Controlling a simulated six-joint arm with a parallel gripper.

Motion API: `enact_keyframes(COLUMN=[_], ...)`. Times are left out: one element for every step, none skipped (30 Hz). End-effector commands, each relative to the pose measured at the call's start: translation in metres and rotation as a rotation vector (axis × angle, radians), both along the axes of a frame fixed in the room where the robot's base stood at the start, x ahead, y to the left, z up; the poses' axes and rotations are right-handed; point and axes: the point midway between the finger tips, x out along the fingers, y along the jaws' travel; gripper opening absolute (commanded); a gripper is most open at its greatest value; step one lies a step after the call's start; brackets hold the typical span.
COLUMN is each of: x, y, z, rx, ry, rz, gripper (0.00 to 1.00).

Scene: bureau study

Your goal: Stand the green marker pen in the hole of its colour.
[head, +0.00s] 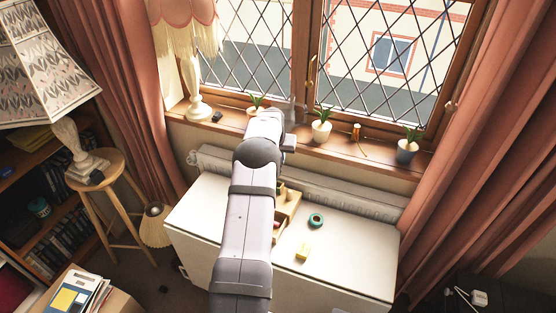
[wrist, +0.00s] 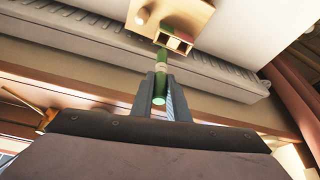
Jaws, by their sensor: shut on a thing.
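In the wrist view my gripper (wrist: 160,88) is shut on the green marker pen (wrist: 163,70), which sticks out beyond the fingertips towards a wooden block. I cannot tell whether the marker touches the block or is in a hole.
The table's right side is clear.

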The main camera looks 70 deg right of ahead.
Motion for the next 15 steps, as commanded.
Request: enact_keyframes(x=[0.000, 0.000, 0.000, 0.000, 0.000, 0.000, 0.000, 0.000, 0.000, 0.000, 0.000, 0.000, 0.000, 0.000, 0.000], y=[0.000, 0.000, 0.000, 0.000, 0.000, 0.000, 0.000, 0.000, 0.000, 0.001, 0.000, 0.001, 0.000, 0.000, 0.000], z=[0.000, 0.000, -0.001, -0.001, -0.002, -0.004, -0.005, -0.007, -0.009, -0.011, -0.014, -0.017, -0.019, -0.021, -0.024], rx=[0.000, 0.000, 0.000, 0.001, 0.001, 0.001, 0.001, 0.001, 0.002, 0.002, 0.002, 0.002, 0.002, 0.001, 0.001], ry=[-0.001, 0.000, 0.000, 0.000, 0.000, 0.000, 0.000, 0.000, 0.001, 0.001, 0.001, 0.001, 0.001, 0.001, 0.001], rz=[0.001, 0.002, 0.002, 0.002, 0.002, 0.002, 0.002, 0.002, 0.002, 0.002, 0.002, 0.002, 0.002, 0.002, 0.002], gripper=[0.00, 0.00, 0.00, 0.00, 0.00, 0.00, 0.00, 0.00, 0.00, 0.00, 0.00, 0.00, 0.00, 0.00, 0.00])
